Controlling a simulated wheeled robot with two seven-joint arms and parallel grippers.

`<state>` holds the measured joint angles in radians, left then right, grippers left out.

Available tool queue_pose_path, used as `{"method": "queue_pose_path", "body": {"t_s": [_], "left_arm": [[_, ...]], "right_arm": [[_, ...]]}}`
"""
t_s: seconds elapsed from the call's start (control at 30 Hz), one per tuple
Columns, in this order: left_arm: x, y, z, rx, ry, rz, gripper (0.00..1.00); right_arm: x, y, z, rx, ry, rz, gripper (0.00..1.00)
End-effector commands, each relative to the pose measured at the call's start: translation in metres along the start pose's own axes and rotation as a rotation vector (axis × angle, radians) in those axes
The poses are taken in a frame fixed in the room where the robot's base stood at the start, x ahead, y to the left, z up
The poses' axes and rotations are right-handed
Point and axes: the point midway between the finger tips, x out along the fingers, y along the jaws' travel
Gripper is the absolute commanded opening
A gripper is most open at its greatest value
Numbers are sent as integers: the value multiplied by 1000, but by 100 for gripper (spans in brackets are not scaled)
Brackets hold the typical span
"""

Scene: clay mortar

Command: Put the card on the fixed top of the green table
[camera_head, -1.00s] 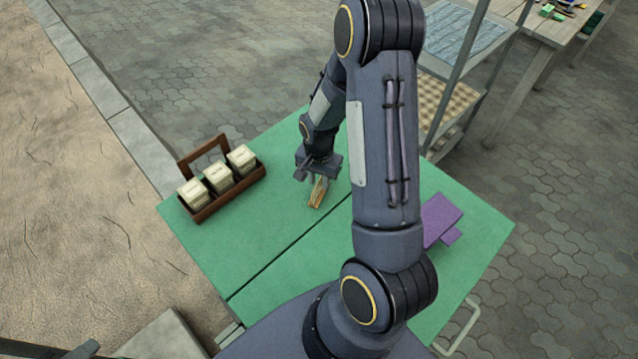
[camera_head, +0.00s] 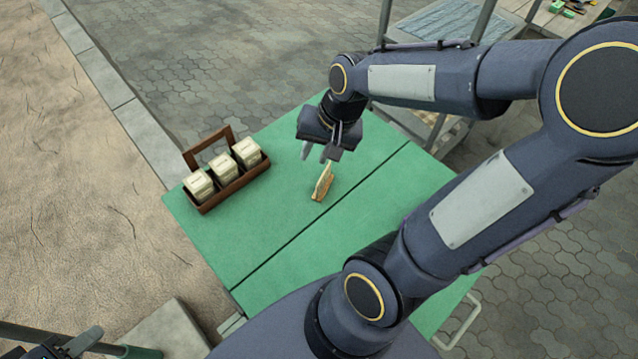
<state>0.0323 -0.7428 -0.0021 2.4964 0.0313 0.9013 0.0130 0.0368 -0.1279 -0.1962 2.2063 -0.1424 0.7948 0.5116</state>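A small pale card (camera_head: 325,177) stands upright in a light wooden block on the green table (camera_head: 240,238). It is on the upper-left part of the top, on the far side of a dark seam. My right gripper (camera_head: 319,152) is open and empty just above and behind the card, apart from it as far as I can see. My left gripper (camera_head: 80,343) shows only in part at the bottom left corner, and its fingers are not clear. A green piece (camera_head: 140,352) shows beside it; I cannot tell whether it is held.
A brown wooden carrier (camera_head: 234,187) with several cream boxes stands on the table left of the card. My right arm covers much of the table's right side. A metal handle (camera_head: 458,325) sticks out at the lower right. A shelf with a grey-blue mat (camera_head: 450,27) stands behind.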

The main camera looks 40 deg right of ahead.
Motion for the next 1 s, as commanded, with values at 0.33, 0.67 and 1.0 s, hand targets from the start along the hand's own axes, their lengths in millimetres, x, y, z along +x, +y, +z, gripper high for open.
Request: {"method": "queue_pose_path", "body": {"t_s": [0.33, 0.67, 1.0], "left_arm": [[0, 0, 0, 0, 0, 0, 36], [0, 0, 0, 0, 0, 0, 36], [0, 0, 0, 0, 0, 0, 36]], "right_arm": [[-54, -10, 91, -423, 128, -193, 26], [-59, -8, 118, -565, 179, -224, 26], [-59, -8, 118, -562, 178, -223, 26]]}}
